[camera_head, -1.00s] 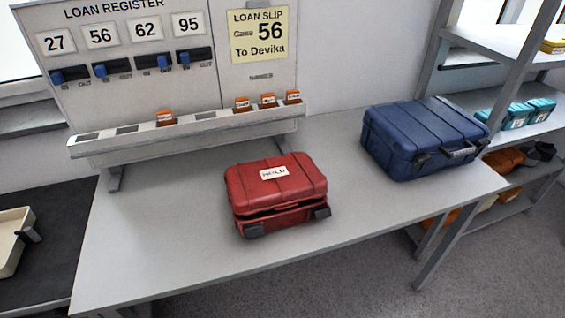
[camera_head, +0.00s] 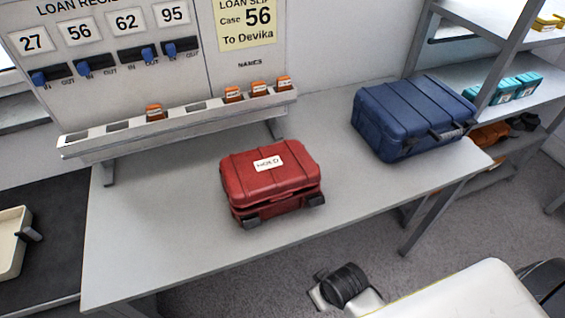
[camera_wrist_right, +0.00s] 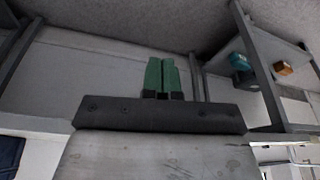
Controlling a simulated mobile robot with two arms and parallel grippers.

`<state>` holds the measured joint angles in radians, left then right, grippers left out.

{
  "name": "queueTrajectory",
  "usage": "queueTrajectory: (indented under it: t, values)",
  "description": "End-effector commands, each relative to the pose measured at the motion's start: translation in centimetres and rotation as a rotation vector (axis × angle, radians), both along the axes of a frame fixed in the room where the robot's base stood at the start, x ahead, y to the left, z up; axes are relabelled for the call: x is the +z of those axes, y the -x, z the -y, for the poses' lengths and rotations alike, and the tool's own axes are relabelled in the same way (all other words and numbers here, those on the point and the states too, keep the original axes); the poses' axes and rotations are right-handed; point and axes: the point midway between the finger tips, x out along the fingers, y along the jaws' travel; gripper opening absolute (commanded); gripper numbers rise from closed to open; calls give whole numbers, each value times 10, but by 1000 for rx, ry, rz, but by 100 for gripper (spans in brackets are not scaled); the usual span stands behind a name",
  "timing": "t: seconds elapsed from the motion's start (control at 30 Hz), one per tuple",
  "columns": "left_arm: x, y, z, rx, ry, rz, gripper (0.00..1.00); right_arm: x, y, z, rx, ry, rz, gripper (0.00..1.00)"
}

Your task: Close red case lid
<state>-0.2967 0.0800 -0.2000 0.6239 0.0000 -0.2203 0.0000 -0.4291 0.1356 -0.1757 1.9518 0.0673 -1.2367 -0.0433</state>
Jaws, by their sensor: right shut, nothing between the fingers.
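The red case (camera_head: 270,182) stands on the grey table near its front edge, with a white HOLD label on its lid (camera_head: 285,160). The lid lies down over the base, with a thin dark line along the front; I cannot tell whether it is fully seated. Two dark latches (camera_head: 250,223) stick out at the front. In the right wrist view my right gripper (camera_wrist_right: 161,78) shows green fingers side by side, shut and empty, away from the case. My left gripper is not in view.
A blue case (camera_head: 413,118) stands at the table's right. Behind is the loan register board (camera_head: 125,85) with a rail of orange tags (camera_head: 195,115). A shelf rack stands at the right, a cream tray (camera_head: 12,240) at the left. The table (camera_head: 150,235) is clear left of the red case.

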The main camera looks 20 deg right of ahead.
Motion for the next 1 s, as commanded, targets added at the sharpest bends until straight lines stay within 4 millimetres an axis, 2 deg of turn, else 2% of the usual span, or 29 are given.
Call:
queueTrajectory:
  t: [0.03, 0.1, 0.2, 0.3, 0.47, 0.6, 0.77, 0.9, 1.0]
  values:
    - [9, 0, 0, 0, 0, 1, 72, 31, -9, -5, 28, -13, 20, 0]
    - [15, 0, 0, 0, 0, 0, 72, 69, -22, -13, 92, -33, 44, 0]
    - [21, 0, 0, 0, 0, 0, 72, 114, -42, -31, 233, -67, 68, 0]
    - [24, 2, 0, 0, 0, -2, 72, 138, -58, -45, 371, -88, 81, 0]
    - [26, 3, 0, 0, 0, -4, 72, 167, -85, -62, 599, -97, 90, 0]
    - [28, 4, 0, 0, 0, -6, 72, 190, -117, -69, 821, -81, 82, 0]
    - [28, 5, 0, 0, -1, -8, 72, 223, -163, -60, 1070, -46, 44, 0]
    - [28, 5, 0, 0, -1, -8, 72, 262, -202, -38, 1223, -25, 4, 0]
    - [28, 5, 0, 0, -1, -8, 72, 292, -224, -20, 1290, -22, -13, 0]
